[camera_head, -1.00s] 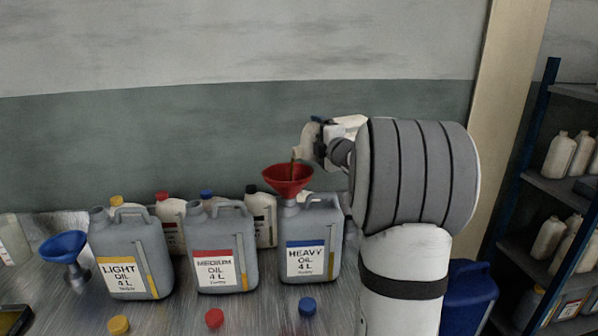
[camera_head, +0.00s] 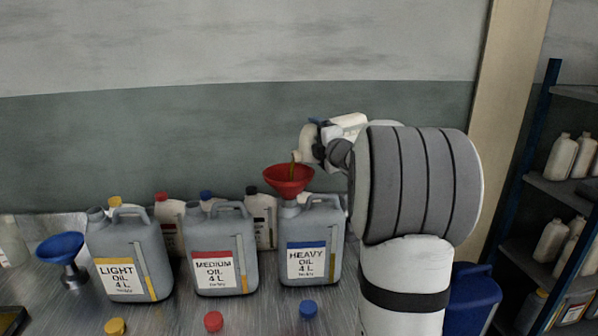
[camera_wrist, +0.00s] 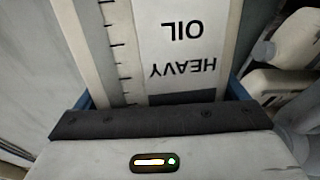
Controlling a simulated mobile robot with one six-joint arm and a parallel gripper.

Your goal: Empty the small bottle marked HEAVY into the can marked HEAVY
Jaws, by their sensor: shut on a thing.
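The small white bottle (camera_head: 308,142) is tipped in my gripper (camera_head: 325,140), its neck over the red funnel (camera_head: 289,180). Dark oil runs from its mouth into the funnel. The funnel stands in the opening of the grey can marked HEAVY OIL 4 L (camera_head: 311,240), which has a blue label band. In the wrist view the small bottle (camera_wrist: 182,40) shows a HEAVY OIL label upside down and a scale with tick marks; my gripper (camera_wrist: 155,120) is shut on it. My arm hides part of the bottle in the head view.
Grey cans marked MEDIUM (camera_head: 220,240) and LIGHT (camera_head: 130,250) stand to the left. A blue funnel (camera_head: 62,250) stands at far left. Yellow (camera_head: 116,326), red (camera_head: 213,321) and blue (camera_head: 308,309) caps lie in front. Small bottles stand behind the cans. A shelf (camera_head: 565,190) is at right.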

